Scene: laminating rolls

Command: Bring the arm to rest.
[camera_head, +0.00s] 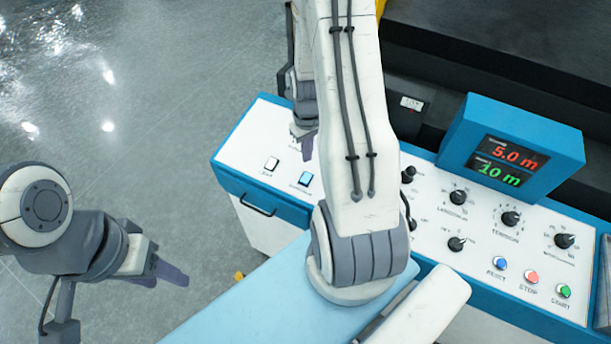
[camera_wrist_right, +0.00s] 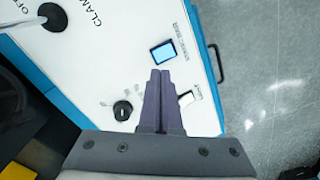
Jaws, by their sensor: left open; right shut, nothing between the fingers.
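My right arm (camera_head: 350,110) reaches across the middle of the head view and hides part of the control panel (camera_head: 240,150). My right gripper (camera_head: 306,152) hangs over the panel's far left part. In the right wrist view its two purple fingers (camera_wrist_right: 160,75) are pressed together with nothing between them. They point toward a lit blue button (camera_wrist_right: 163,52), beside a white rocker switch (camera_wrist_right: 187,98) and a black knob (camera_wrist_right: 122,110); contact cannot be told. My left gripper (camera_head: 172,272) is open and empty at the lower left, over the floor, away from the panel.
A blue-framed display (camera_head: 510,160) reading 5.0 m and 10 m stands on the panel's right. Several knobs and the blue, red (camera_head: 531,277) and green buttons lie below it. Grey floor at left is clear.

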